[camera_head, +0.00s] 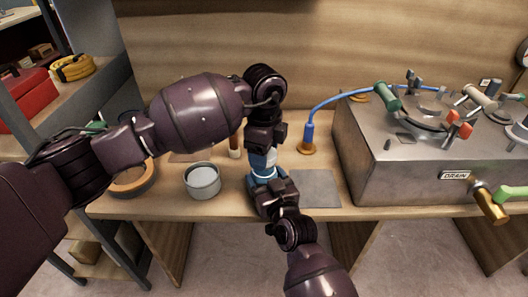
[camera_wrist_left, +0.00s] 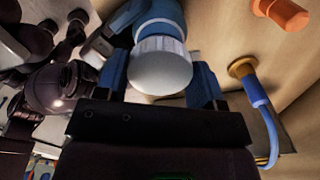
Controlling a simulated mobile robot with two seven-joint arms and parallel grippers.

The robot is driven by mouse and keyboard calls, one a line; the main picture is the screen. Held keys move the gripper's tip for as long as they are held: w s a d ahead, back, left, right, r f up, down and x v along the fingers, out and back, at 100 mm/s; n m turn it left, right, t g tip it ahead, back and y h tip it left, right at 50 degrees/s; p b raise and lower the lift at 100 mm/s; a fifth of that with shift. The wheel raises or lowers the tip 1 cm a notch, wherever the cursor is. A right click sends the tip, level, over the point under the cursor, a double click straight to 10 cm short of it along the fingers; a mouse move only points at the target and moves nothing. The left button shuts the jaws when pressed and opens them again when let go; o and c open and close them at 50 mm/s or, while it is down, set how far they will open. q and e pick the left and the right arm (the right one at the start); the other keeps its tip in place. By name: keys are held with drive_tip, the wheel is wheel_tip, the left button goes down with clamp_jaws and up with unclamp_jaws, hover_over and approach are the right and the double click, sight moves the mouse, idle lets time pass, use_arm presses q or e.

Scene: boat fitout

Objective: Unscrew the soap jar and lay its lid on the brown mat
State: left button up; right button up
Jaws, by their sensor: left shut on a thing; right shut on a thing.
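The soap jar stands on the workbench, with a blue body (camera_head: 264,181) and a white ridged lid (camera_wrist_left: 160,66). The left wrist view looks at the lid's top, with the blue body (camera_wrist_left: 160,14) beyond it. My left gripper (camera_head: 264,158) reaches down from above and is shut on the lid. Its two blue fingers lie either side of the lid. My right gripper (camera_head: 264,190) comes from the front and is shut on the jar's body. The arms hide much of the jar. A brown mat (camera_head: 185,157) shows partly behind my left arm.
A grey tin (camera_head: 202,181) and an orange-rimmed round dish (camera_head: 131,181) stand to the left. A grey mat (camera_head: 316,188) lies right of the jar. A blue hose (camera_head: 309,133) rises behind it, and a large metal unit (camera_head: 385,165) fills the right.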

use_arm(q)
drive_tip(key=shift+r, duration=1.85)
use_arm(e)
drive_tip(key=o, duration=1.8)
use_arm(q)
drive_tip(key=shift+r, duration=0.4)
use_arm(e)
drive_tip(key=shift+s+d+r, duration=0.1)
drive_tip(key=shift+s+d, duration=0.1)
drive_tip(key=shift+s, duration=0.25)
use_arm(q)
wheel_tip(320, 180, up, 6)
drive_tip(key=t+p, duration=0.1)
drive_tip(key=p, duration=0.1)
drive_tip(key=shift+r, duration=0.2)
use_arm(e)
drive_tip(key=shift+v, duration=5.55)
